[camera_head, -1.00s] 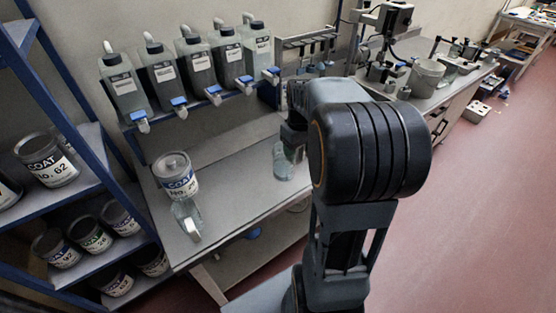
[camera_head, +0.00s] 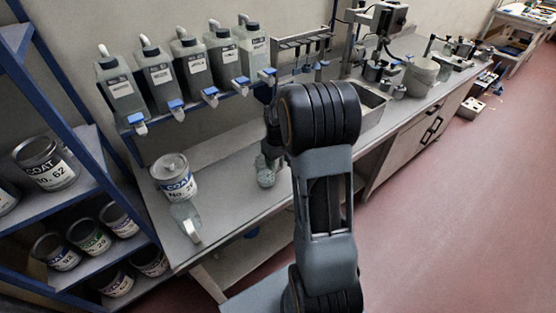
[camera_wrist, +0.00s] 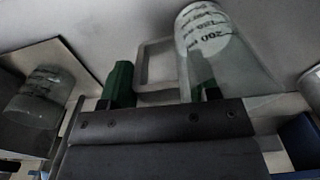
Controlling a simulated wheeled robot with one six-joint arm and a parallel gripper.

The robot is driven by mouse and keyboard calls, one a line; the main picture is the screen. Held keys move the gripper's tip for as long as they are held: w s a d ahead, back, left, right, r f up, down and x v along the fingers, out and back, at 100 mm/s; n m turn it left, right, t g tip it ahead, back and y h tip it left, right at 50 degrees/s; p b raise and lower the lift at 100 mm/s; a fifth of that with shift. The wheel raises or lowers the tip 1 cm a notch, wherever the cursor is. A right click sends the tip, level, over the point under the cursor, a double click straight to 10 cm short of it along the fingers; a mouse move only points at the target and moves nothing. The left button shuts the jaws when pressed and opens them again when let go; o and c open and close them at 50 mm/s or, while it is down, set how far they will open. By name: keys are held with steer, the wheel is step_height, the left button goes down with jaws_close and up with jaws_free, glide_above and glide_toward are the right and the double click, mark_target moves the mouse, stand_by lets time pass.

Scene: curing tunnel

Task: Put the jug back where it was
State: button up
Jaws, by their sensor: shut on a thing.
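The clear jug (camera_head: 266,178) is at my gripper over the middle of the bench, half hidden behind my arm. In the wrist view the jug (camera_wrist: 228,62) shows printed marks with "200" and a pale handle (camera_wrist: 144,66). My gripper (camera_wrist: 162,88) has green fingertips on either side of the handle and is shut on it. I cannot tell whether the jug's base touches the bench (camera_head: 228,192). A second clear vessel with a handle (camera_head: 186,216) stands at the bench's left front, before a can marked COAT (camera_head: 175,180). Another clear marked vessel (camera_wrist: 38,108) shows at left in the wrist view.
Several bottles with blue taps (camera_head: 160,75) hang in a row above the bench. A blue-framed shelf with paint cans (camera_head: 45,163) stands at left. Bare bench lies between the can and my gripper.

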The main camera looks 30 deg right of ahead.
steer(key=shift+f, duration=0.2)
steer(key=shift+f, duration=0.15)
steer(key=o, duration=1.2)
steer(key=shift+c, duration=0.2)
step_height(320, 180, up, 12)
steer(key=shift+f, duration=0.25)
steer(key=s+a+r+m+t, duration=0.1)
steer(key=s+a+t, duration=0.3)
steer(key=s+a, duration=1)
steer(key=shift+s+a+r, duration=0.15)
steer(key=shift+s+r, duration=0.65)
steer(key=shift+s, duration=0.45)
